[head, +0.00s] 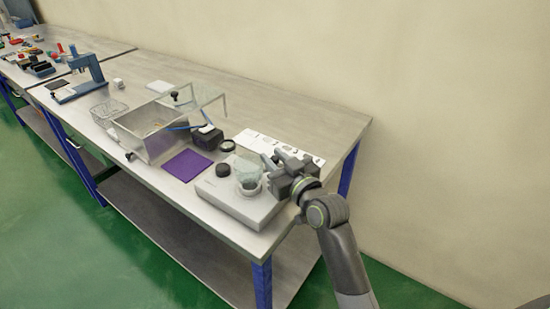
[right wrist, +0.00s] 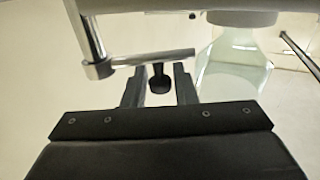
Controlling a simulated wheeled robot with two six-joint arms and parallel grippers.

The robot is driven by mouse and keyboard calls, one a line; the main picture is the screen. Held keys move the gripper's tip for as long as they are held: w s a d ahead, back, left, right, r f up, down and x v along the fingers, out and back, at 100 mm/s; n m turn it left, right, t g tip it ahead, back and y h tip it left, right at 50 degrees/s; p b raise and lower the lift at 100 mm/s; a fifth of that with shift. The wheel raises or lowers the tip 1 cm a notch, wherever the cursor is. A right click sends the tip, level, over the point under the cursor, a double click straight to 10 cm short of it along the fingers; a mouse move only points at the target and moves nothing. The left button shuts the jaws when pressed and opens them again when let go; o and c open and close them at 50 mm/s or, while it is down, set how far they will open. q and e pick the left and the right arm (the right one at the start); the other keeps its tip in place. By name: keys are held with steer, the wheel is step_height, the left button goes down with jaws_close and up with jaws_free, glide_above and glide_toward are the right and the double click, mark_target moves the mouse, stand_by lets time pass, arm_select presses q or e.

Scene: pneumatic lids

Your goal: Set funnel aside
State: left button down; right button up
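A pale, see-through funnel-like vessel (head: 248,173) stands on the grey-white base unit (head: 228,205) near the right end of the bench. My right gripper (head: 280,172) is just to its right, its fingers close to the vessel's side. In the right wrist view my right gripper's fingers (right wrist: 160,92) stand apart. A small dark knob (right wrist: 159,77) shows between them, with slight gaps at its sides. A translucent, flaring vessel (right wrist: 232,68) is right of the fingers there, beneath a pale round part. My left gripper is not in view.
A dark round cap (head: 223,170) sits on the base unit. A purple mat (head: 187,165), a dark block (head: 207,138) and a metal box (head: 150,135) are to the left. A white printed sheet (head: 262,144) lies behind. The bench's back strip is mostly clear.

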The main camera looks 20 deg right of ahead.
jaws_close()
